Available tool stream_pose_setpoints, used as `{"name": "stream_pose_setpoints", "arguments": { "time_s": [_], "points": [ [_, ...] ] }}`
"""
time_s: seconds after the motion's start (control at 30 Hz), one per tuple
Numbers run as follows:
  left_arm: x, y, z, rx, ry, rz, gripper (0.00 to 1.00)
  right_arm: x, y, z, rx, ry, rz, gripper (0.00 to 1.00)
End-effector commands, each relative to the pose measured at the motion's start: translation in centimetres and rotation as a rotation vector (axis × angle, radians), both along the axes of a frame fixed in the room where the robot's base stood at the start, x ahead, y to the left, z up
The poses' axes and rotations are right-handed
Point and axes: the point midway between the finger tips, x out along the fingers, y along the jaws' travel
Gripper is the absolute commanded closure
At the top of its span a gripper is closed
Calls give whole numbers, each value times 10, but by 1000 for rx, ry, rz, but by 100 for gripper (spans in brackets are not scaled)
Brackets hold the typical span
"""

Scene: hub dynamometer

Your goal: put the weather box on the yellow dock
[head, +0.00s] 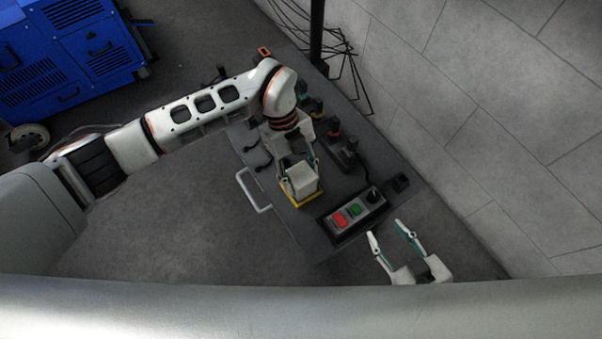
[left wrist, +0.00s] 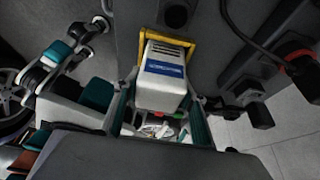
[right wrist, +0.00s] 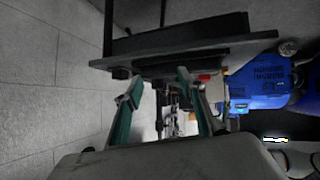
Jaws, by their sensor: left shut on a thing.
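The weather box (head: 303,182) is a small white box with a blue label, seen in the left wrist view (left wrist: 163,75). My left gripper (head: 298,166) is shut on it, with one finger on each side. The yellow dock (head: 308,203) shows as a yellow edge around the box's lower end; the left wrist view shows its yellow frame (left wrist: 178,38) too. The box is over the dock, but I cannot tell whether it rests fully on it. My right gripper (head: 386,230) is open and empty, beyond the table's near right edge.
A control box with a red button (head: 340,219) and a green button stands right of the dock. Dark connectors (head: 340,145) and cables lie behind it. A grey handle (head: 253,190) juts from the table's left edge. A blue machine (head: 70,45) stands far left.

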Motion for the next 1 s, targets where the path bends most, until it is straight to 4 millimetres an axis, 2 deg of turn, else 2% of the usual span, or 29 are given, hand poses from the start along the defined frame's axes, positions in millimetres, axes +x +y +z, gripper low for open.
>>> {"name": "stream_pose_setpoints", "arguments": {
  "time_s": [0.23, 0.27, 0.3, 0.73, 0.87, 1.0],
  "points": [
    [1, 0, -1, -1, -2, 1, 88, 1, 0, 1, 0, -2, 1, 60],
    [1, 0, -1, 0, -1, 0, 54, 1, 0, 0, 0, -1, 1, 60],
    [1, 0, -1, 0, -1, 0, 43, 0, 0, 0, -1, 0, 1, 60],
    [1, 0, 3, -1, -2, -1, 42, 0, 0, -1, -1, 0, 1, 60],
    [9, 4, 22, 1, -9, 1, 42, 5, 0, 7, -2, -16, 1, 60],
    [19, 10, 50, 1, -14, 2, 42, 9, -2, 12, -5, -25, -1, 60]
  ]
}}
